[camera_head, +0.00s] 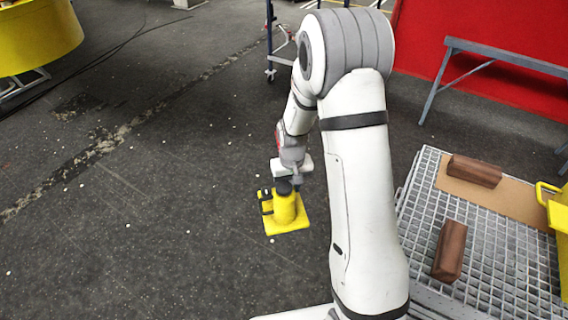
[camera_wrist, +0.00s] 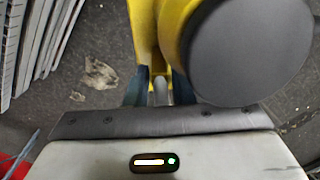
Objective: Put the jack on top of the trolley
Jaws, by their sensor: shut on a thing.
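The yellow jack (camera_head: 286,212), with a square base plate and a dark round top, is in my gripper (camera_head: 288,178) in the head view. In the wrist view the jack (camera_wrist: 168,25) sits between and beyond the two dark fingers of my gripper (camera_wrist: 160,88), which are shut on a narrow part of it. Its large dark round top (camera_wrist: 252,50) covers the right side there. The jack looks upright and seems to hang over the floor; its height is hard to tell. A grated metal platform (camera_head: 490,262), probably the trolley, stands right of my arm; its wheels are hidden.
Two brown blocks (camera_head: 474,171) (camera_head: 449,251) and a brown sheet (camera_head: 510,200) lie on the grating. A yellow object (camera_head: 557,215) is at its right edge. A grey bench (camera_head: 500,58) and a blue wheeled frame (camera_head: 270,40) stand behind.

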